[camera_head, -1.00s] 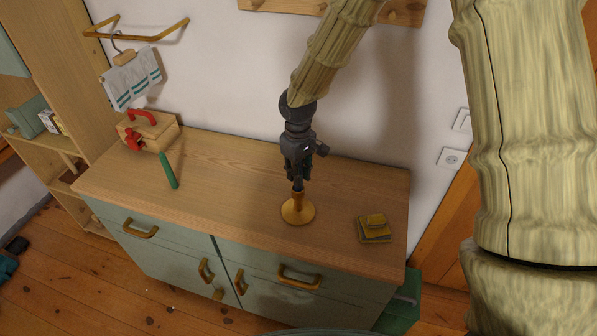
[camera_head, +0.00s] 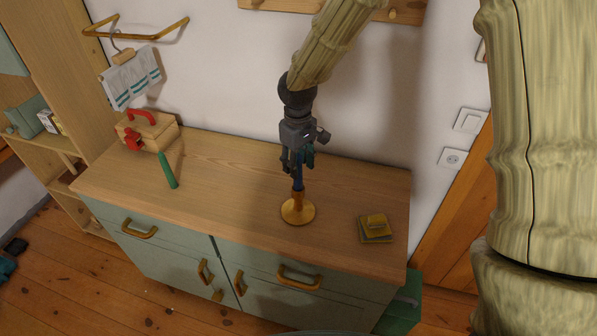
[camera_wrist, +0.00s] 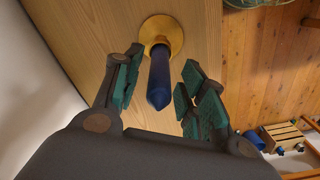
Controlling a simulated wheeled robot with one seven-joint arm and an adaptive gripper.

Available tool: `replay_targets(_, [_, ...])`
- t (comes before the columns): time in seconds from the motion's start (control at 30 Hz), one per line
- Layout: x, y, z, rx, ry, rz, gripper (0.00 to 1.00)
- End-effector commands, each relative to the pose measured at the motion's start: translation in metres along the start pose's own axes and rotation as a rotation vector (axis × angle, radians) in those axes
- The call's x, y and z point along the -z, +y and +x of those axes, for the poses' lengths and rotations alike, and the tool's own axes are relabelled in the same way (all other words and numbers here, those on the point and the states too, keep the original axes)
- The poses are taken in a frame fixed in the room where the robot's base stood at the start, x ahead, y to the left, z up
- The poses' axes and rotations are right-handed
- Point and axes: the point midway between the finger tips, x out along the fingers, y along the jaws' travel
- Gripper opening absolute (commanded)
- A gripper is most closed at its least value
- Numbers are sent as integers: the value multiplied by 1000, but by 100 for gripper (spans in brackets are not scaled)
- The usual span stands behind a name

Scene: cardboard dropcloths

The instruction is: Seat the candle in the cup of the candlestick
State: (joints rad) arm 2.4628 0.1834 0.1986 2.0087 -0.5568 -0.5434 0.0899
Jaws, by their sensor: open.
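The dark blue candle (camera_head: 298,178) stands upright in the cup of the brass-coloured candlestick (camera_head: 298,211) on the wooden cabinet top. In the wrist view the candle (camera_wrist: 159,80) points toward the camera, with the round candlestick base (camera_wrist: 161,27) behind it. My gripper (camera_head: 299,160) is directly above the candlestick, around the candle's upper end. In the wrist view its green-padded fingers (camera_wrist: 160,88) are spread on either side of the candle, with gaps between. How deep the candle sits in the cup is hidden.
A small yellow and grey stack (camera_head: 375,228) lies right of the candlestick on the cabinet top (camera_head: 235,185). A wooden box with a red handle (camera_head: 150,130) and a green stick (camera_head: 168,171) are at the left. The wall is close behind.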

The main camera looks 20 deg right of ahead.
Motion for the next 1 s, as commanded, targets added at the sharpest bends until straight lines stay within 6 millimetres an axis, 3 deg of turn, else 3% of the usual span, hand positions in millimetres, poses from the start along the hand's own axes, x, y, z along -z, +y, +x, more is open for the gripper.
replay_targets(0.53, [1, 0, -72, 0, 1, -1, 41])
replay_targets(1.0, [0, 0, -84, 1, -1, 0, 41])
